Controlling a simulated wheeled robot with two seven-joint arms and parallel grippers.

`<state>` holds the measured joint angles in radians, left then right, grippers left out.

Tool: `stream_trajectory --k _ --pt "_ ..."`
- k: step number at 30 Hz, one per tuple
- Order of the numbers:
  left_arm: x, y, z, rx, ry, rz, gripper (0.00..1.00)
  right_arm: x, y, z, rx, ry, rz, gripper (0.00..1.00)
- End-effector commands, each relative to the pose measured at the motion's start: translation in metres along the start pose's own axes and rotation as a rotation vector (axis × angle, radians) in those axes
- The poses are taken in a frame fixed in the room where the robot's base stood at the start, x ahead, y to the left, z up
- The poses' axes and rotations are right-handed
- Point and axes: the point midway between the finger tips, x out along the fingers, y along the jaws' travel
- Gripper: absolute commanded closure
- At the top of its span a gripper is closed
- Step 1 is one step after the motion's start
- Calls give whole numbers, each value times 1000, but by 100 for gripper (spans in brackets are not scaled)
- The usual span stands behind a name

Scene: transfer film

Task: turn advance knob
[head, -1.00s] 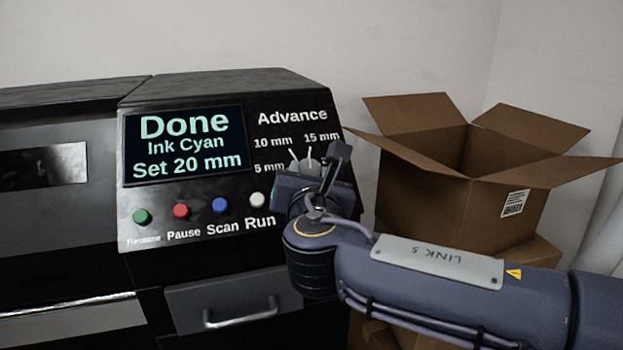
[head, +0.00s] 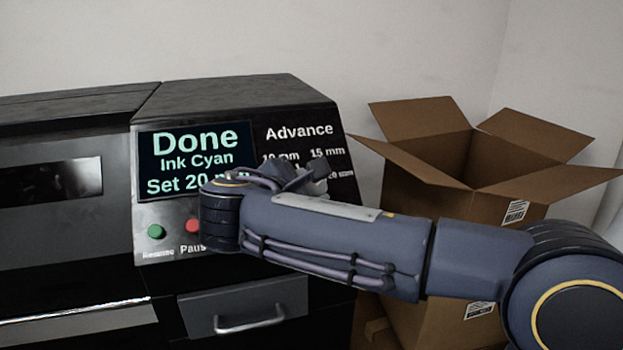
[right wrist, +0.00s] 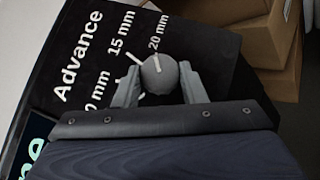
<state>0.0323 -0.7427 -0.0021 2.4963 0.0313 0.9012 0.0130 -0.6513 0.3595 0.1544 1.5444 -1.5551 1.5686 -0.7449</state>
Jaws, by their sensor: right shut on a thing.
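The advance knob (right wrist: 160,75) is a round grey knob on the black printer panel, below the white "Advance" lettering. In the head view my right gripper (head: 318,180) shows only in part at the panel, and my arm hides most of the knob. The screen (head: 196,160) reads "Done", "Ink Cyan" and a partly covered "Set 20". My left gripper is not in view.
A green button (head: 156,231) and a red button (head: 193,226) sit below the screen; my arm covers the others. A drawer with a handle (head: 250,322) is underneath. An open cardboard box (head: 440,205) stands close on the right.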

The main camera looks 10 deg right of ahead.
Motion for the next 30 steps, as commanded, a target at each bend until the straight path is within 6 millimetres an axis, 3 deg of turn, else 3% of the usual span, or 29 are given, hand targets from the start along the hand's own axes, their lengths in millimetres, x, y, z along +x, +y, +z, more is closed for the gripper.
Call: stream_trajectory --k 21,22,27,30 --pt "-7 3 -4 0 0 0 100 0 0 0 58 0 -59 85" --pt "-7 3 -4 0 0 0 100 0 0 0 58 0 -59 61" --pt "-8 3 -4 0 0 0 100 0 1 0 57 0 -58 41" --pt "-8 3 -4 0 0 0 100 0 1 0 57 0 -57 41"
